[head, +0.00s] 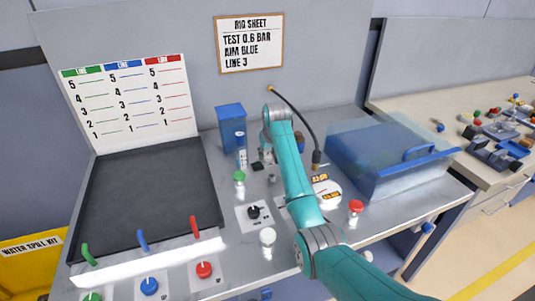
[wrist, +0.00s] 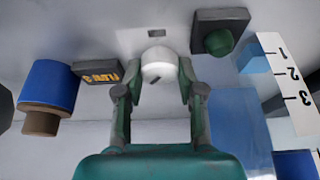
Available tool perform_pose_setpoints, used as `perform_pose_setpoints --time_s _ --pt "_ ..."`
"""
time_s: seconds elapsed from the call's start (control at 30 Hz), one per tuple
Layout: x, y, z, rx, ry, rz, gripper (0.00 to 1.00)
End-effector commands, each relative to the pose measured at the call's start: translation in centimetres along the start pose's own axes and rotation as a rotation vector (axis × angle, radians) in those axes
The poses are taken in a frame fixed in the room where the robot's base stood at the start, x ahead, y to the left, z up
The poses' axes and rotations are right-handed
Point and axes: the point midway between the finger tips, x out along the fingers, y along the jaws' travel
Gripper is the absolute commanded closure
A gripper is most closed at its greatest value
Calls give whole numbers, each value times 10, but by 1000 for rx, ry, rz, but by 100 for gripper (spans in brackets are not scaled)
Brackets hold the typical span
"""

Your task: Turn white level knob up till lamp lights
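A white round knob (wrist: 158,63) with a dark mark on its face sits between the two fingers of my gripper (wrist: 160,72) in the wrist view. The fingers press against its left and right sides. A dark green dome (wrist: 220,42) on a dark square block stands just right of the knob and looks unlit. A white scale strip (wrist: 290,80) with numbers 1, 2 and 3 is at the right, near a translucent blue body (wrist: 235,118). In the head view my arm hides most of the gripper and the knob.
A dark "FLOW 3" label block (wrist: 97,72) and a blue-and-brown cylinder (wrist: 50,88) lie left of my gripper.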

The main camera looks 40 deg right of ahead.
Motion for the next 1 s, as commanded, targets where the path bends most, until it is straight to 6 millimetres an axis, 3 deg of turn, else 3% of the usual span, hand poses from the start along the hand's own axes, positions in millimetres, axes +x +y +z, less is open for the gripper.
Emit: perform_pose_setpoints --time_s 0.03,0.1,0.27,0.63,0.97,1.0 --pt "0 0 0 0 0 0 84" --pt "0 0 0 0 0 0 96" --pt "0 0 0 18 0 7 96" --pt "0 -1 0 240 -1 99 96" --pt "0 0 0 258 0 107 96" --pt "0 0 0 258 0 107 56"
